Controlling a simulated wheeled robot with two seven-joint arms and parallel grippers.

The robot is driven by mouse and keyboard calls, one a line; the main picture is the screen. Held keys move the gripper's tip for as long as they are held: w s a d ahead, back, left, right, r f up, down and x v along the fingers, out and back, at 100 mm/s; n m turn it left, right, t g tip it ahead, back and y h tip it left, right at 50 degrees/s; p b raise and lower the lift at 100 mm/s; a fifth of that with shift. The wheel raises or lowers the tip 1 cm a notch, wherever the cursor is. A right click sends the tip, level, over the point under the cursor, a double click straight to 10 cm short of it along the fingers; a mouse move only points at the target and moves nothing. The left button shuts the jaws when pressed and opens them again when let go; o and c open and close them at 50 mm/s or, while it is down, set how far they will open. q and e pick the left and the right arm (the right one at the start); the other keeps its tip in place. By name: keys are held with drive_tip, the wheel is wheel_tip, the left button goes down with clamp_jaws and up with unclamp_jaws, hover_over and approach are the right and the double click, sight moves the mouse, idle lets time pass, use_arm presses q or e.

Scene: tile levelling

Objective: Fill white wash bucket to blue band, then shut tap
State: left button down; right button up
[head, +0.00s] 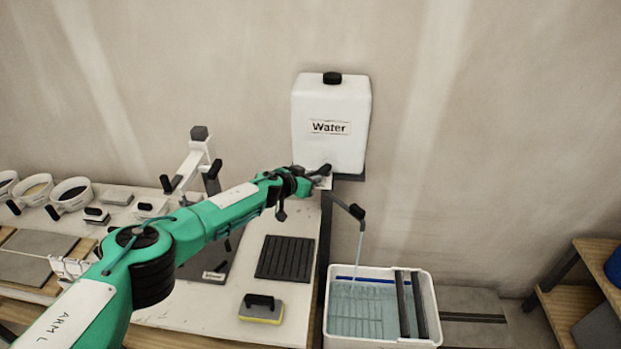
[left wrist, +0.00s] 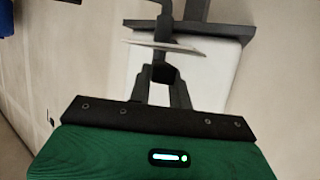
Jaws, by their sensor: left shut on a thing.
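The white wash bucket (head: 432,300) stands on the floor at the right end of the bench. A thin stream of water (head: 360,243) falls into it from the dark spout (head: 356,211). Bluish water (head: 355,312) covers a grid inside. The blue band (head: 365,280) shows along the far inner wall, close above the water; the exact gap is hard to tell. The white water tank (head: 331,135) stands above. My left gripper (head: 318,173) is shut on the tap's dark handle, below the tank; the left wrist view shows the fingers around it (left wrist: 164,74). My right gripper is out of view.
Dark rollers (head: 411,305) lie across the bucket's right side. The bench holds a black ribbed mat (head: 285,258), a sponge float (head: 262,308), a white-armed stand (head: 199,160) and several small buckets. A wooden shelf (head: 590,250) stands at the right.

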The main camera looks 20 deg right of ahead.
use_arm(q)
drive_tip(key=shift+r, duration=0.15)
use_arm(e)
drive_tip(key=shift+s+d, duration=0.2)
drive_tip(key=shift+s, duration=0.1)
use_arm(q)
drive_tip(key=c, duration=1.3)
unclamp_jaws()
drive_tip(key=shift+v, duration=6.85)
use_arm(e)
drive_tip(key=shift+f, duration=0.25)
